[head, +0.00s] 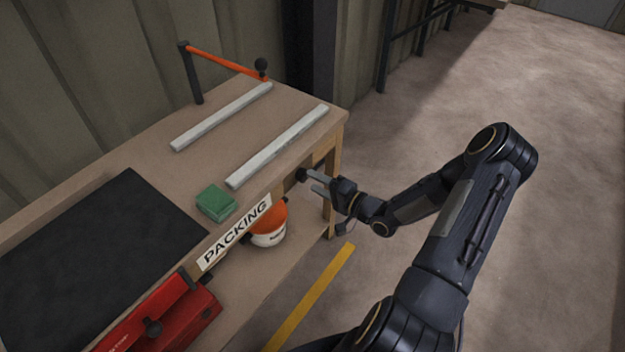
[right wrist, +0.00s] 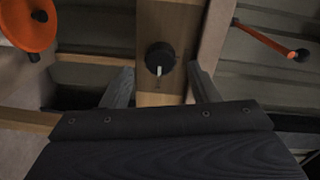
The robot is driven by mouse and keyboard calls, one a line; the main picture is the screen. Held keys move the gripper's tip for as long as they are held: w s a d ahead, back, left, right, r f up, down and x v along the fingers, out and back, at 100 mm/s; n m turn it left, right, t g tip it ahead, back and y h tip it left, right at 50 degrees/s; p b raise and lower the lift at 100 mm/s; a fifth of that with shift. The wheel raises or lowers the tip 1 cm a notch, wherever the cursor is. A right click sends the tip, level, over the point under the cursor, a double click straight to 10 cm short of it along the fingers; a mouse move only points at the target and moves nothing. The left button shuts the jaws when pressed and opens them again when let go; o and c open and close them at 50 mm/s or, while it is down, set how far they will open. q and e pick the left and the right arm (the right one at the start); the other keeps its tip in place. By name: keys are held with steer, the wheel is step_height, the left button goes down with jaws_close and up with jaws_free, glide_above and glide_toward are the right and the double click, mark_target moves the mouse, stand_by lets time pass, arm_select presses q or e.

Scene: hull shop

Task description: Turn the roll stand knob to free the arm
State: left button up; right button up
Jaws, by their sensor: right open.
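The black round knob (right wrist: 157,52) with a white pointer mark sits on a wooden post in the right wrist view. In the head view the knob (head: 301,174) shows small below the bench top at its right end. My right gripper (head: 320,184) is open just in front of the knob. In the right wrist view its fingers (right wrist: 163,84) stand left and right below the knob, with nothing between them. The orange arm (head: 226,62) of the roll stand reaches from a dark post to a black ball at the bench's back. It also shows in the right wrist view (right wrist: 262,38).
The bench (head: 150,165) carries two pale bars (head: 277,148), a green block (head: 216,203) and a black mat (head: 100,255). An orange and white container (head: 268,236) stands on the lower shelf below the PACKING sign (head: 236,232). A red case (head: 165,318) is at the front. Floor to the right is clear.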

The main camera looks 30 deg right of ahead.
steer(key=v, duration=0.5)
steer(key=shift+s+d, duration=0.1)
steer(key=shift+s, duration=0.2)
step_height(320, 180, up, 5)
steer(key=w+d+n+g+h, duration=0.1)
steer(key=w+n+g+h, duration=0.2)
steer(key=n+g+h, duration=0.1)
steer(key=s+a+r+n+g+h, duration=0.1)
steer(key=s+r+g+h, duration=0.25)
steer(key=s+r, duration=0.35)
steer(key=s+a+r+n+g+y, duration=0.1)
steer(key=s+a+r+n+y, duration=0.15)
steer(key=s+a, duration=0.5)
steer(key=s+a+r+n+g+y, duration=0.2)
steer(key=s+a+r, duration=0.1)
steer(key=s+a, duration=0.5)
step_height(320, 180, up, 19)
steer(key=s+p, duration=0.1)
steer(key=p, duration=1.7)
steer(key=shift+s+d+f+p, duration=0.15)
steer(key=shift+s+d+p, duration=0.1)
steer(key=shift+d+p, duration=0.1)
